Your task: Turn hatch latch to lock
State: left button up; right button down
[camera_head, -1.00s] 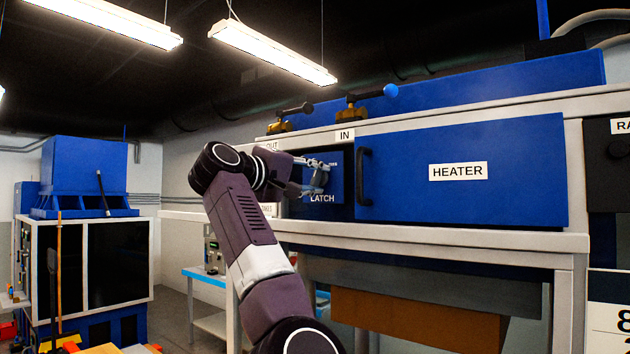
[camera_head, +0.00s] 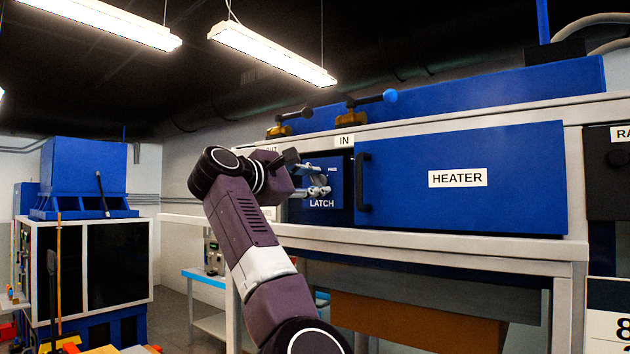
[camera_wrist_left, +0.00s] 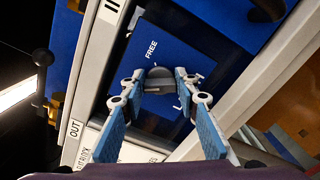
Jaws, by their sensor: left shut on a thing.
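The latch (camera_wrist_left: 158,78) is a grey knob with a bar on a dark blue panel. The panel (camera_wrist_left: 196,60) carries the word FREE near the knob; a second word is mostly covered by a finger. My left gripper (camera_wrist_left: 160,84) is shut on the latch, with a blue-padded finger on each side of it. In the head view my left gripper (camera_head: 318,184) reaches the panel marked LATCH (camera_head: 342,170) from the left and hides most of the knob. My right gripper is not in view.
The blue HEATER door (camera_head: 520,180) with its black handle (camera_head: 363,182) is just right of the latch panel. Two valves with lever handles, one blue-tipped (camera_head: 372,98), stand above. A white ledge (camera_head: 430,240) runs below. A blue machine (camera_head: 84,175) stands far left.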

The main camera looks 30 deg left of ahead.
pick_arm(q)
jog(key=shift+f+n, duration=0.1)
jog(key=shift+n, duration=1.1)
jog(key=shift+w, duration=0.1)
jog(key=o, duration=1.1)
jog(key=shift+a+p, duration=0.1)
jog(key=shift+p, duration=0.2)
jog(key=shift+o, duration=0.2)
jog(key=shift+s, duration=0.2)
jog(key=shift+s, duration=0.2)
jog(key=s+a, duration=0.1)
jog(key=s, duration=1)
jog(key=shift+s, duration=0.2)
